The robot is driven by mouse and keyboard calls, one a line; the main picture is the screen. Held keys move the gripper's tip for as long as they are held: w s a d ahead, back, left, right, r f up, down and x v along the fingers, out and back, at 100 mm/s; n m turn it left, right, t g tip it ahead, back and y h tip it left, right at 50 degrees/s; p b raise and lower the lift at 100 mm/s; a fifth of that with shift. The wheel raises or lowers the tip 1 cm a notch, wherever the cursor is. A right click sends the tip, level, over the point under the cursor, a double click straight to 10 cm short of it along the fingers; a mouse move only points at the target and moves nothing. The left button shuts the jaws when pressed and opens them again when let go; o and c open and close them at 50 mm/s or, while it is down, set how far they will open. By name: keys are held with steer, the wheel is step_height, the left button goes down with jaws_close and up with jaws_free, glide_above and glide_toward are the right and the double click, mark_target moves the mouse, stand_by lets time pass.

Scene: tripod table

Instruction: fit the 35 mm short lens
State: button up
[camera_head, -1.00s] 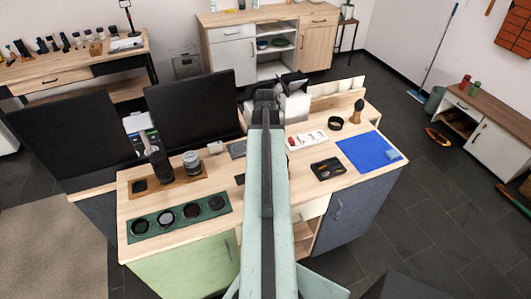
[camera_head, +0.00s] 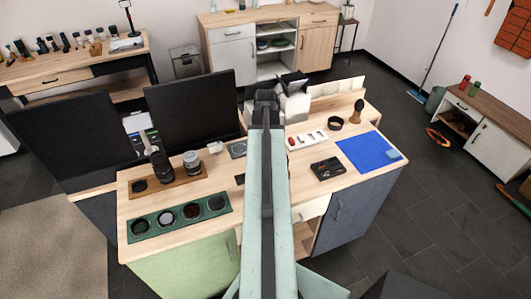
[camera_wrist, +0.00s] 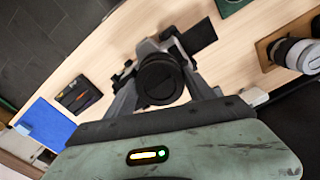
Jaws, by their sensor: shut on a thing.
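My gripper (camera_wrist: 160,95) is shut on a short black lens (camera_wrist: 160,80), seen end-on between the fingers in the wrist view. Directly beyond the lens is a grey camera body (camera_wrist: 146,48) with a dark flip-out screen (camera_wrist: 199,37). The lens overlaps the camera front, and I cannot tell whether they touch. In the head view my gripper (camera_head: 265,98) is at the back of the table, and my arm hides the lens. A wooden lens tray (camera_head: 181,184) carries a tall black lens (camera_head: 161,164) and a grey lens (camera_head: 192,161), beside a dark round recess (camera_head: 139,185).
A green tray (camera_head: 153,237) with several round filters lies at the front left. A black case (camera_head: 327,169) and a blue mat (camera_head: 366,153) lie to the right. A white holder (camera_head: 306,140), black ring (camera_head: 335,123) and brush (camera_head: 358,110) stand behind them. Dark monitors stand at the left.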

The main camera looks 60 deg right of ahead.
steer(key=shift+a, duration=0.15)
steer(key=o, duration=1.2)
steer(key=shift+m, duration=0.3)
steer(key=o, duration=0.6)
step_height(320, 180, up, 7)
steer(key=p, duration=0.7)
